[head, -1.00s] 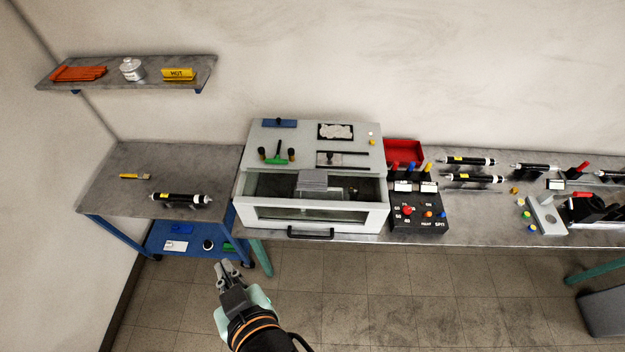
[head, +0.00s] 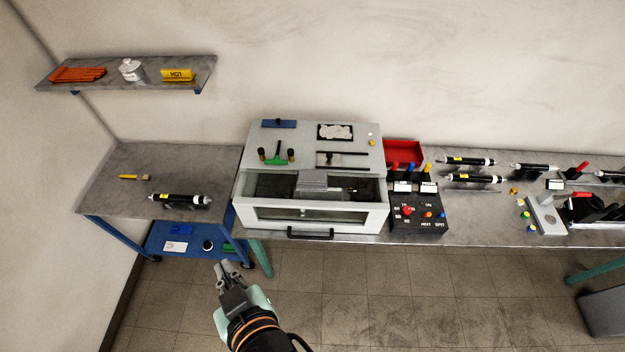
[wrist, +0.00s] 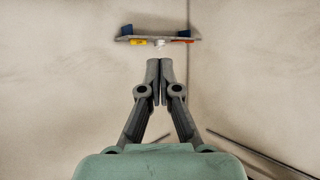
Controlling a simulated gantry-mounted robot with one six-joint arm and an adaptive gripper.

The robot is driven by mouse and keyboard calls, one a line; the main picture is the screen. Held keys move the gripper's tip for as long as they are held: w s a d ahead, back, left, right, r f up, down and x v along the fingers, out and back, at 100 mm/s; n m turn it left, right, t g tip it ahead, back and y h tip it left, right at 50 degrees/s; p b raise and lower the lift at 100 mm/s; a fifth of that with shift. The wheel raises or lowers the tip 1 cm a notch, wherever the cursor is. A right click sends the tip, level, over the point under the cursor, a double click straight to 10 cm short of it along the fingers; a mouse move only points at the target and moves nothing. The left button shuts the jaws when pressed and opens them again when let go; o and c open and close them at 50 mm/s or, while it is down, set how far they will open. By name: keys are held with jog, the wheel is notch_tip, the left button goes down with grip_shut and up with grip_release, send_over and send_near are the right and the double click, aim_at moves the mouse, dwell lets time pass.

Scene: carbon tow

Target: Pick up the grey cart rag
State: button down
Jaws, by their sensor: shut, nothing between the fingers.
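My gripper (head: 222,268) hangs in front of the cart at the lower left of the head view, over the floor. In the wrist view my gripper (wrist: 160,66) has its fingertips together with nothing between them. The cart (head: 110,205) has a grey top and a blue lower shelf (head: 158,246). I cannot pick out a grey rag on it; the lower shelf is partly shadowed by the top. The shelf holds a blue item (head: 181,230), a white card (head: 176,246), a small round dark item (head: 208,245) and a green item (head: 229,247).
A yellow-handled brush (head: 133,177) and a black cylinder (head: 181,198) lie on the cart top. A grey box with a glass front (head: 318,215) stands right of the cart on the long bench. A wall shelf (head: 105,82) hangs above. The floor around my gripper is clear.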

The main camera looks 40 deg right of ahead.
grip_release()
dwell(0.5)
